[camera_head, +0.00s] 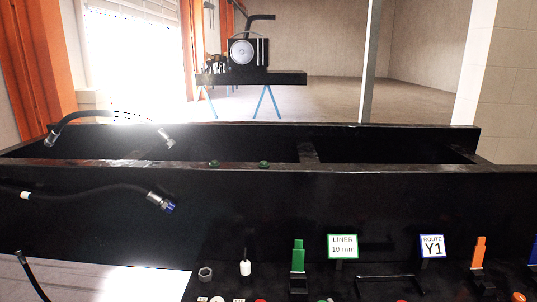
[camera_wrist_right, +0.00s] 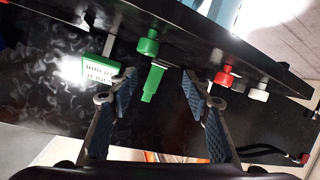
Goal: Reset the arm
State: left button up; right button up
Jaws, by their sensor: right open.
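My right gripper (camera_wrist_right: 160,78) shows in the right wrist view, with its two dark ribbed fingers spread apart and nothing held. A green block (camera_wrist_right: 153,83) shows between the fingers, seemingly beyond them. A green round fitting (camera_wrist_right: 148,45) is above it, and a green-framed sign (camera_wrist_right: 100,72) is to its left. Neither gripper shows in the head view. There, a green upright piece (camera_head: 298,255) stands beside the green-framed sign "LINER 10 mm" (camera_head: 342,246). The left gripper is out of view.
Black hoses lie at the left: one (camera_head: 95,116) over the dark frame, one with a blue-tipped end (camera_head: 160,201). A "ROUTE Y1" sign (camera_head: 432,246) and orange piece (camera_head: 479,253) stand at right. A red knob (camera_wrist_right: 225,76) and white cap (camera_wrist_right: 259,93) are right of the fingers.

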jog(key=s+d+f+m+g, duration=0.1)
jog(key=s+d+f+g, duration=0.2)
jog(key=s+f, duration=0.45)
jog(key=s+d+f+m+g+h, duration=0.1)
jog(key=s+d+f+g, duration=0.25)
jog(key=s, duration=0.65)
jog(key=s+d+f+m+g, duration=0.1)
jog(key=s+d+f+g, duration=0.25)
jog(key=s+f, duration=0.45)
jog(key=s+f+g+b, duration=0.1)
jog(key=s+f+b, duration=0.15)
jog(key=f, duration=1.35)
jog(key=s+f+b, duration=0.1)
jog(key=f+b, duration=0.2)
jog(key=f, duration=1.2)
jog(key=s+d+f+g+b, duration=0.1)
jog(key=s+f+b, duration=0.3)
jog(key=s+f, duration=1.2)
notch_tip(320, 180, down, 3)
jog(key=shift+s+d+n+h, duration=0.25)
jog(key=shift+d+n+h, duration=0.05)
jog(key=shift+d, duration=0.3)
jog(key=shift+d, duration=0.1)
jog(key=shift+c, duration=0.4)
